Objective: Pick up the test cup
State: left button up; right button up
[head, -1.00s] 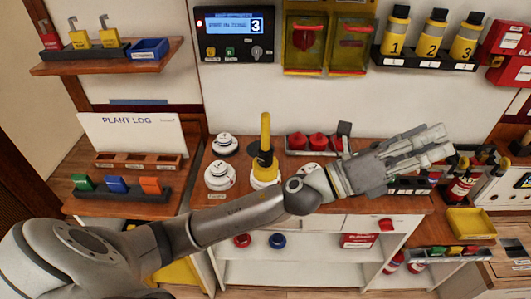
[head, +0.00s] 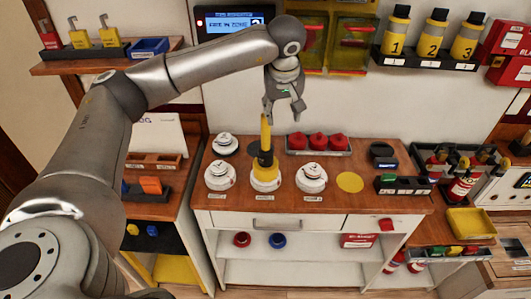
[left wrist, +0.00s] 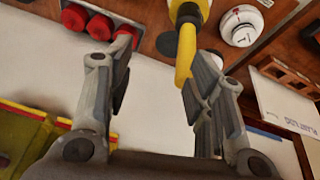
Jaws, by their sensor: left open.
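What I take to be the test cup, a yellow upright handle with a dark lower part (head: 265,145), stands on the worktop among white round detectors. It also shows at the top of the left wrist view (left wrist: 187,45), close to the right-hand finger. My left gripper (head: 284,108) points down just above and slightly right of the handle's top. Its fingers (left wrist: 155,82) are apart, with nothing held. I cannot tell whether a finger touches the handle. My right gripper is in neither view.
White detectors (head: 220,176) (head: 311,178) flank the cup closely. A tray of red domes (head: 319,143) stands behind to the right. A flat yellow disc (head: 350,182) marks bare worktop at right. A wall panel (head: 234,25) and yellow boxes (head: 354,45) are behind my arm.

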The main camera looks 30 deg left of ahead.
aim_at(265, 123)
pick_arm(q)
jog(key=shift+y, duration=0.6)
jog(key=a+f+p, duration=0.1)
jog(key=a, duration=0.1)
jog(key=w+a+f, duration=0.1)
jog(key=a+f, duration=0.1)
jog(key=shift+a+p, duration=0.35)
jog(key=shift+p, duration=0.05)
jog(key=p+x, duration=0.2)
jog(key=x, duration=0.1)
jog(key=p+x, duration=0.1)
jog(key=x, duration=0.1)
jog(key=shift+s+a, duration=0.25)
jog(key=shift+a, duration=0.1)
jog(key=shift+w+f, duration=0.15)
jog(key=shift+f, duration=0.25)
jog(key=shift+c, duration=0.2)
grip_shut()
jog(key=shift+r, duration=0.1)
